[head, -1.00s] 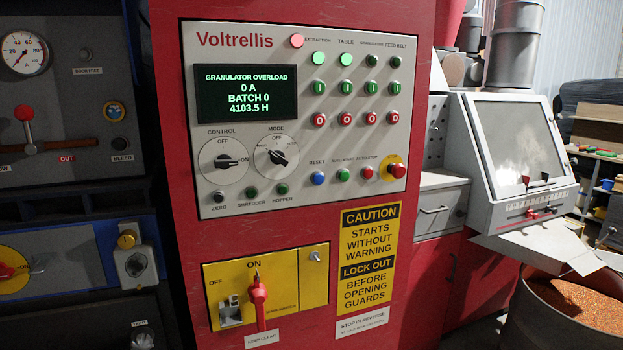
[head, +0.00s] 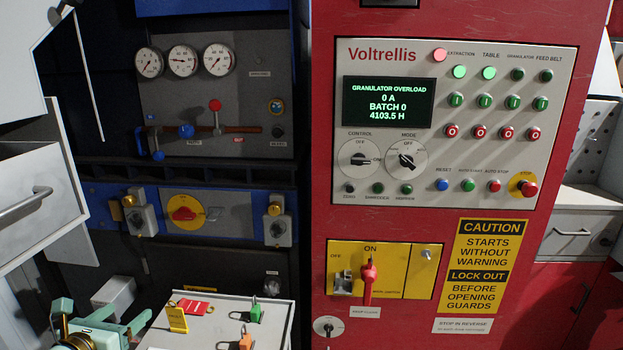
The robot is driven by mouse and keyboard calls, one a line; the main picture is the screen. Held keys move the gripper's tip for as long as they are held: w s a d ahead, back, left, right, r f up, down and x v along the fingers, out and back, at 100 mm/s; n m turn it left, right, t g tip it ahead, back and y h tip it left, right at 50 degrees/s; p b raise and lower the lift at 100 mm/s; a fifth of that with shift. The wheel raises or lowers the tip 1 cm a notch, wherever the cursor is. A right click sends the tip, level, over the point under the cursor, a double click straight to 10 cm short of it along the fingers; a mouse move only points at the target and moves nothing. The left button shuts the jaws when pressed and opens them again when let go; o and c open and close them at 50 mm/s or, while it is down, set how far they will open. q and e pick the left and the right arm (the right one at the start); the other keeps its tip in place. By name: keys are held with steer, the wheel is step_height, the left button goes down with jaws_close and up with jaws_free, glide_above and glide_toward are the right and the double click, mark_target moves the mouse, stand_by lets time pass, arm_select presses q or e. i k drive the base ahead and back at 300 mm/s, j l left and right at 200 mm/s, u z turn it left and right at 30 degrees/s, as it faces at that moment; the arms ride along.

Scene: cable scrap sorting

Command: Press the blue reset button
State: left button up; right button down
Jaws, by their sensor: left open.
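The panel's screen (head: 388,102) reads GRANULATOR OVERLOAD, 0 A, BATCH 0. My left gripper (head: 125,316), teal, is at the bottom left corner, partly cut off. It is open, low and far to the left of the button, touching nothing on the panel. My right gripper is out of view.
A white tabletop (head: 205,328) with tags and padlocks lies beside my left gripper. A dark gauge panel (head: 165,110) and a white cabinet (head: 40,200) with a handle stand at left. A red main switch handle (head: 368,280) projects below the control panel.

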mark_target(442, 185)
steer(key=k+l, duration=0.15)
steer(key=k, duration=0.25)
steer(key=k+l, duration=0.15)
steer(key=k, duration=0.25)
